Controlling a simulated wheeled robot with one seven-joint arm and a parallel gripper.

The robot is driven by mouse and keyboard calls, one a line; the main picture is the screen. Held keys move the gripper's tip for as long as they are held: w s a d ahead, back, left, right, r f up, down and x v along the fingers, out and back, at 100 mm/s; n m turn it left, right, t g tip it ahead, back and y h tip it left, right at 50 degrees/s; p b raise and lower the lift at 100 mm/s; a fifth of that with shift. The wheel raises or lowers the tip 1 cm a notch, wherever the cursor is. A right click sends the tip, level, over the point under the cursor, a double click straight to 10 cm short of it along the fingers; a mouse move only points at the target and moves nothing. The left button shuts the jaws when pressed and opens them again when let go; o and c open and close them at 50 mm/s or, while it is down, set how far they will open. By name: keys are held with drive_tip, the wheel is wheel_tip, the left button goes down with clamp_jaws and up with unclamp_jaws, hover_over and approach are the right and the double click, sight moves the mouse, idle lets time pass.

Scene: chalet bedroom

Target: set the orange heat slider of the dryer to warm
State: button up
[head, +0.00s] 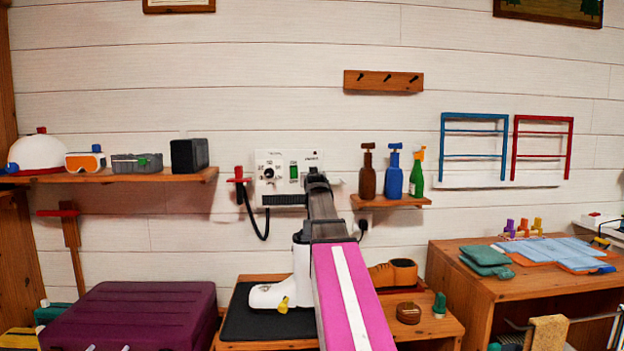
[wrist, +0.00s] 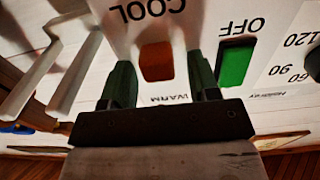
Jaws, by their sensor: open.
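The white dryer panel (head: 270,157) is on the wall, with a dial and a green switch; my arm hides its right part. In the wrist view its lettering is upside down. The orange-brown heat slider (wrist: 157,61) sits between the COOL lettering above and the WARM lettering below in that picture. My gripper (wrist: 160,78) is open, with one dark green finger on each side of the slider; I cannot tell whether either touches it. My gripper (head: 317,180) is at the panel in the head view, where the slider is hidden.
The green OFF switch (wrist: 236,63) is close to one finger. A small shelf with several bottles (head: 391,202) is right of the panel. A shelf (head: 190,176) with goggles and boxes is to the left. A bench with a white boot (head: 285,292) is below.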

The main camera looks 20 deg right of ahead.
sight(311, 162)
clamp_jaws()
drive_tip(key=shift+r, duration=2.95)
unclamp_jaws()
drive_tip(key=shift+s, duration=0.1)
drive_tip(key=v, duration=1)
drive_tip(key=shift+s, duration=0.3)
drive_tip(key=shift+a, duration=0.1)
